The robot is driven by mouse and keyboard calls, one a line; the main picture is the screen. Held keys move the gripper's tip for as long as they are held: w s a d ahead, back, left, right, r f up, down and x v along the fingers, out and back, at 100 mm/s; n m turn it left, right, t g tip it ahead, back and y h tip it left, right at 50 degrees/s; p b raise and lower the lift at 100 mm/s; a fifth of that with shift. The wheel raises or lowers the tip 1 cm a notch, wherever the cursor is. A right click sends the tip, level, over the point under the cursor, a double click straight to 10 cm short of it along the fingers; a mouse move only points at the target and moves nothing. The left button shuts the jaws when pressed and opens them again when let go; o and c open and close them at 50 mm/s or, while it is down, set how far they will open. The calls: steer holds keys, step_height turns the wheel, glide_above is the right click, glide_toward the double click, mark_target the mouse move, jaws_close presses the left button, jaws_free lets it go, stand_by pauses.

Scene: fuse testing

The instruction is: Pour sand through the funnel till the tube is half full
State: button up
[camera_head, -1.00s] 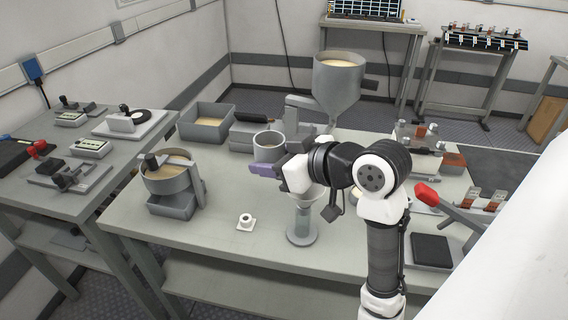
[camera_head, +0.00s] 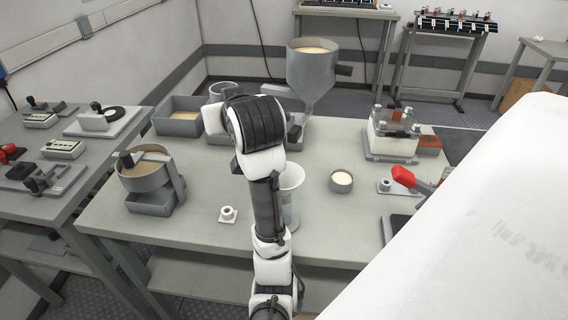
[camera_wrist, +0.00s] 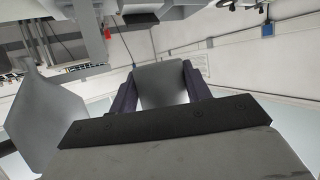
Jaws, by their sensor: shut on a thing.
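The pale funnel (camera_head: 292,178) sits in the top of the clear upright tube (camera_head: 291,208), just right of my forearm; my arm partly covers both. A grey metal cup (camera_head: 223,90) shows behind my wrist, raised above the table; its contents cannot be made out. My gripper is hidden behind my wrist in the head view. In the wrist view my gripper (camera_wrist: 160,88) has its two dark purple fingers shut on a plain grey piece, which seems to be part of the cup. The large grey hopper (camera_head: 313,78) holds pale sand and stands behind the tube.
A grey tray of sand (camera_head: 160,128) lies at the back left, and a sieve pan (camera_head: 146,165) stands at the front left. A small white holder (camera_head: 228,215) is left of the tube.

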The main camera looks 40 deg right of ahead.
steer(key=shift+w+a+f+m+h, duration=0.1)
steer(key=shift+w+m+h, duration=0.25)
steer(key=shift+m+h, duration=0.35)
steer(key=shift+f+m+g+h, duration=0.3)
steer(key=shift+m+g+h, duration=0.3)
steer(key=shift+h, duration=0.1)
steer(key=f+m+g+h, duration=0.1)
steer(key=s+f+m+g+h, duration=0.1)
steer(key=shift+a+m, duration=0.35)
steer(key=shift+m, duration=0.05)
steer(key=s+a+f+m+g+h, duration=0.2)
steer(key=s+a+f+m+g, duration=0.1)
steer(key=s, duration=0.3)
steer(key=s+a+f+m+g+h, duration=0.2)
steer(key=s+a+f+m+g, duration=0.2)
steer(key=s+m+g, duration=0.1)
steer(key=shift+s+a+m+g, duration=0.35)
steer(key=shift+s+g, duration=0.35)
steer(key=shift+s, duration=0.25)
steer(key=shift+d, duration=0.1)
